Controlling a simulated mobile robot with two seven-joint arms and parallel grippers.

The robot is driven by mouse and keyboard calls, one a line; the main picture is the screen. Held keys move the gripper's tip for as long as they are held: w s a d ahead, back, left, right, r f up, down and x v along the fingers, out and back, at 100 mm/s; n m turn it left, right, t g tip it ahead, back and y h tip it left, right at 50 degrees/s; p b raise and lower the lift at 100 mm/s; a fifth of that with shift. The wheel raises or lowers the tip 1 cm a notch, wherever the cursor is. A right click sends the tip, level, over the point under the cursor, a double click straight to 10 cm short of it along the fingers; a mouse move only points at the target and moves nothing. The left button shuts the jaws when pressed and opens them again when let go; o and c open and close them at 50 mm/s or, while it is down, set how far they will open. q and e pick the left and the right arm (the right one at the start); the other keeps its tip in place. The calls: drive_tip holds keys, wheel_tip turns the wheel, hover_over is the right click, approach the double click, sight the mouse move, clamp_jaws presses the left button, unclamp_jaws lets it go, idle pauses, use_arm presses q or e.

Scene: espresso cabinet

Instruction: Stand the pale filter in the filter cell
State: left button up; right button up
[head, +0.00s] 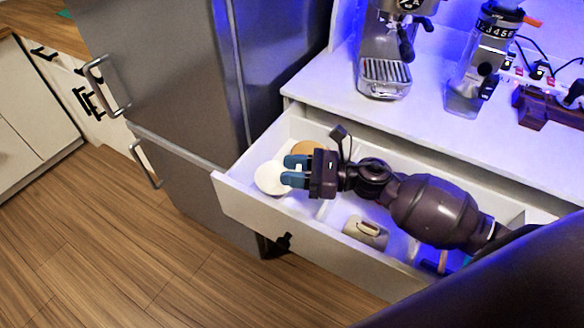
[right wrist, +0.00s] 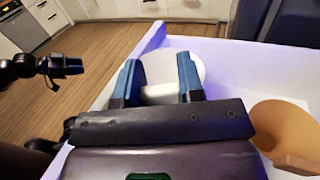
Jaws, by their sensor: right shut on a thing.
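The pale filter (head: 270,178) is a round white piece at the left end of the open drawer. My right gripper (head: 292,171) reaches in from the right and is shut on it. In the right wrist view the pale filter (right wrist: 175,68) shows between and beyond the blue fingers (right wrist: 160,82). A tan filter (head: 306,149) lies behind the gripper, partly hidden by it; it also shows in the right wrist view (right wrist: 280,122). The filter cell's floor is mostly hidden, so I cannot tell whether the pale filter touches it. A dark arm end, likely my left gripper (right wrist: 62,67), shows outside the drawer.
The white drawer (head: 300,238) has low dividers. A pale box-like item (head: 365,232) lies in a nearer compartment, below my right arm. An espresso machine (head: 385,50) and a grinder (head: 482,60) stand on the counter above. A steel fridge (head: 165,80) is close on the left.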

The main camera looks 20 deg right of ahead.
drive_tip(key=shift+f, duration=0.1)
drive_tip(key=o, duration=1.1)
